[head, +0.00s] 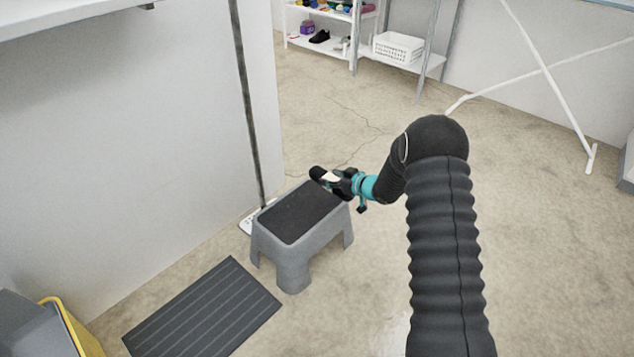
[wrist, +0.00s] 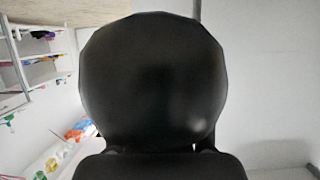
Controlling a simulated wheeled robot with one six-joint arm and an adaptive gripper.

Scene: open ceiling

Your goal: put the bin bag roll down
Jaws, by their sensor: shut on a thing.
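The bin bag roll (wrist: 150,75) is black and fills the middle of the wrist view, seen close up. In the head view the dark roll (head: 317,173) shows small at the tip of my gripper (head: 328,178). My gripper is shut on the roll. It is over the far right part of a grey step stool (head: 284,262) with a black top. I cannot tell how high the roll is above the stool top. The fingertips are mostly hidden behind the roll in the wrist view.
A dark ribbed mat (head: 203,310) lies on the floor left of the stool. A grey and yellow object (head: 70,325) stands at the lower left. A white wall is behind the stool. Shelves with a white basket (head: 397,47) stand at the back.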

